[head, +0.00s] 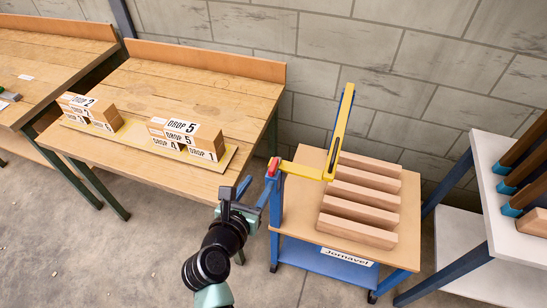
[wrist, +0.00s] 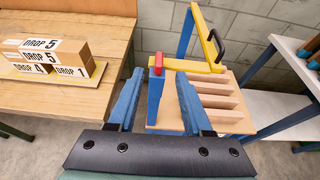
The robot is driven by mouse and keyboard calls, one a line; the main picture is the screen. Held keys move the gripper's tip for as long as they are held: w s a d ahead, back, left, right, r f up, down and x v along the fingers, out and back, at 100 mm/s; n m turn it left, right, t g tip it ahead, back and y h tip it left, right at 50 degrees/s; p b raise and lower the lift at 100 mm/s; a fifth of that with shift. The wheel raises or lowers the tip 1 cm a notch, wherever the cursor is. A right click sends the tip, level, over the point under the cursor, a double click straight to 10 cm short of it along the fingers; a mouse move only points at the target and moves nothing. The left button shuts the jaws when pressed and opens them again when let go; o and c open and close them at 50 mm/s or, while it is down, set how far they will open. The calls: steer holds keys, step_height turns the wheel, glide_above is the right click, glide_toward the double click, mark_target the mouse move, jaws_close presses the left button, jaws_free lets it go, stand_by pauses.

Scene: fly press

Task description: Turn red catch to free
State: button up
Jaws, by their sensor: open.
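The red catch (head: 273,166) sits on top of a blue post (head: 275,215) at the left edge of the press stand, by the end of a yellow bar (head: 305,171). In the wrist view the red catch (wrist: 157,65) shows between my finger tips, with the yellow bar (wrist: 195,66) running right from it. My gripper (head: 256,190) is open and empty, just left of and in front of the post. In the wrist view its two blue fingers (wrist: 160,76) point toward the catch; I cannot tell whether either touches it.
Wooden blocks (head: 362,192) lie in a row on the stand's wooden top (head: 297,205). A long yellow arm (head: 341,132) rises behind them. A workbench (head: 190,80) with labelled DROP blocks (head: 187,135) stands left, a white shelf (head: 505,210) right. Bare floor (head: 130,260) is in front.

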mark_target(272, 166)
steer(key=x, duration=0.4)
steer(key=f+b+x, duration=0.1)
steer(key=x, duration=0.8)
steer(key=shift+s+f+b, duration=0.15)
steer(key=shift+s+b, duration=0.15)
jaws_close()
